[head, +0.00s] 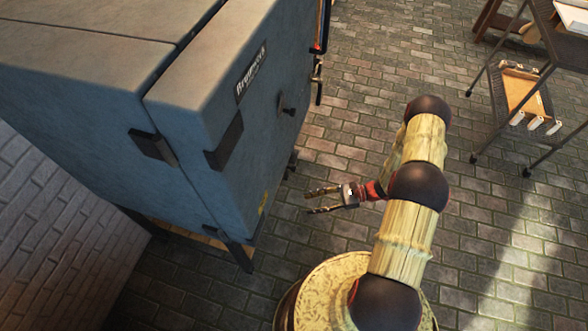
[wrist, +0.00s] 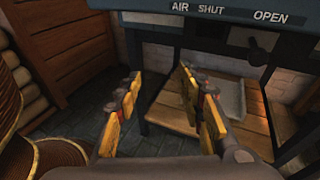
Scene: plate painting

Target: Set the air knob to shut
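The air knob (wrist: 257,46) is a small dark knob at the upper right of the wrist view, under the word OPEN. The label strip (wrist: 226,11) above it reads AIR, SHUT and OPEN from left to right. The knob sits nearer OPEN than SHUT; its exact angle is too dark to tell. My gripper (wrist: 160,74) is open and empty, apart from the knob, which lies to the right of and above its fingers. In the head view my gripper (head: 311,201) is open beside the lower part of the blue-grey kiln (head: 205,100).
Under the kiln, a wooden shelf (wrist: 180,118) holds a grey tray (wrist: 222,95). Stacked logs (wrist: 15,62) stand at the left of the wrist view. A dark knob (head: 288,108) sticks out of the kiln. A rack (head: 515,90) stands at the far right; brick floor between is clear.

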